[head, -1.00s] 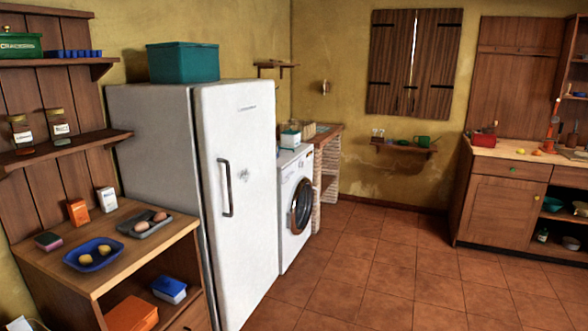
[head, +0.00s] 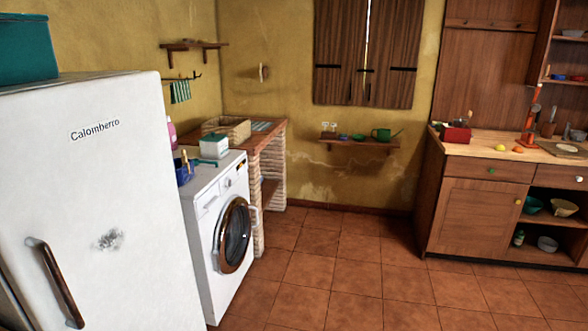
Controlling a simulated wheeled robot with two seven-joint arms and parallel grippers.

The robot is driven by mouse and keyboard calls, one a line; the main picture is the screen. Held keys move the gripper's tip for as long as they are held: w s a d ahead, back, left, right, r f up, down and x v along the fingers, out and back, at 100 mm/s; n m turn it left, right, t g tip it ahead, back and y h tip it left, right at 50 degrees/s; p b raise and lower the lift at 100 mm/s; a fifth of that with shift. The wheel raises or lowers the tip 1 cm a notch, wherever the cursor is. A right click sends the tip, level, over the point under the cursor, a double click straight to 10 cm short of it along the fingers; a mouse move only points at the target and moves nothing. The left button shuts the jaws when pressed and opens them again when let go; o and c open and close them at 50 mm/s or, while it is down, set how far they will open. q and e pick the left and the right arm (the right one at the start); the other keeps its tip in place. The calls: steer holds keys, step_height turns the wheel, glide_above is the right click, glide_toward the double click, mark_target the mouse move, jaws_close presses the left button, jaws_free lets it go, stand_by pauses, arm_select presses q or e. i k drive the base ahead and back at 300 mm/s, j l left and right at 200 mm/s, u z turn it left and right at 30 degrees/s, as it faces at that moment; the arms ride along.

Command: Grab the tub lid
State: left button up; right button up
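A small white tub (head: 214,146) with a pale top stands on the washing machine (head: 217,225), near its back by the brick counter. A flat green piece (head: 203,162) lies in front of the tub; I cannot tell whether it is a lid or something else. Whether the pale top is a separate lid is too small to tell. Neither of my grippers is in view.
A white fridge (head: 95,205) stands close on the left, with a teal box (head: 25,48) on top. A blue cup (head: 184,172) is also on the washing machine. A basket (head: 228,128) sits on the brick counter (head: 262,140). The tiled floor (head: 340,265) is clear.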

mark_target(212, 137)
steer(key=i+z, duration=0.1)
steer(key=i, duration=2.05)
steer(key=i+u, duration=0.45)
steer(key=i+l+u, duration=0.1)
steer(key=i+u, duration=0.3)
steer(key=i+l+u, duration=0.2)
steer(key=u, duration=0.25)
